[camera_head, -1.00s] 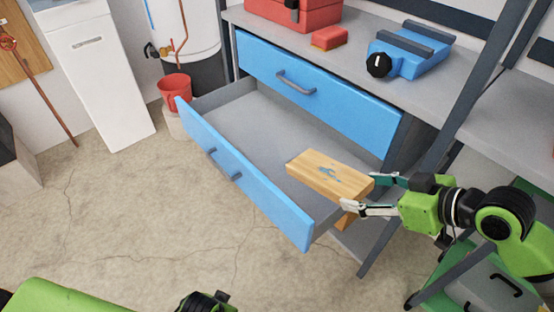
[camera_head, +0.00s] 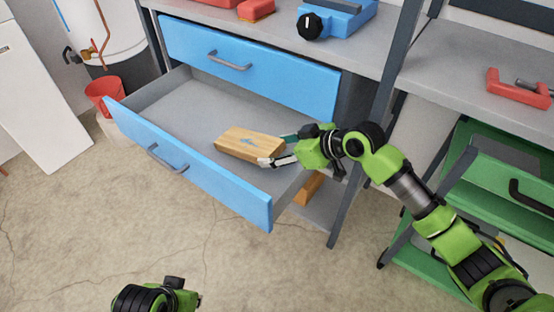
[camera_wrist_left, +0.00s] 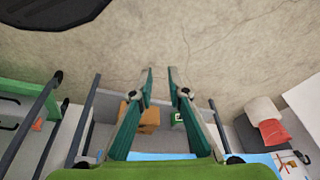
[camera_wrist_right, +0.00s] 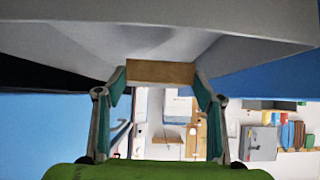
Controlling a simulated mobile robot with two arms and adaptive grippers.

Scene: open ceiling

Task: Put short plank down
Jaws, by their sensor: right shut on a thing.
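The short plank (camera_head: 250,144) is a light wooden block with a small grey-blue mark on top. It is within the outline of the open blue drawer (camera_head: 190,168), near its right side wall. I cannot tell whether it touches the drawer floor. My right gripper (camera_head: 276,150) is shut on the plank's right end. In the right wrist view the plank's end (camera_wrist_right: 160,72) sits between the two fingertips. My left gripper (camera_wrist_left: 161,70) shows in the left wrist view with its fingers apart and nothing between them. Its fingertips are not visible in the head view.
A closed blue drawer (camera_head: 250,69) sits above the open one. An orange-brown wooden piece (camera_head: 308,187) lies below the open drawer's right side. A grey upright post (camera_head: 362,130) stands near my right arm. The left part of the open drawer is clear.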

